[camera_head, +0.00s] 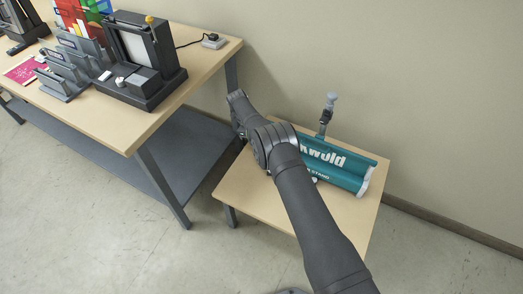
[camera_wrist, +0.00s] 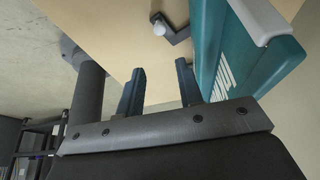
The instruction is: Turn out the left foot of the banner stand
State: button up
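The banner stand (camera_head: 349,177) is a long teal case with white lettering and a pale end cap, lying on a small wooden table. In the wrist view its teal side (camera_wrist: 206,40) runs along the right. A dark angled foot with a white rounded tip (camera_wrist: 158,27) shows beside the case, beyond my fingers; I cannot tell which foot it is. In the head view my arm covers the case's left part, and no left foot can be made out. My gripper (camera_wrist: 158,88) has its two fingers apart with nothing between them, the right finger close to the case.
The small table (camera_head: 345,215) has bare wood in front of the case. A dark upright piece with a grey top (camera_head: 329,108) rises behind the case. At left, a larger workbench (camera_head: 180,95) carries a black machine (camera_head: 141,62) and grey holders (camera_head: 65,78). A wall stands behind.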

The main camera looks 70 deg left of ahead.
jog(key=shift+v, duration=0.8)
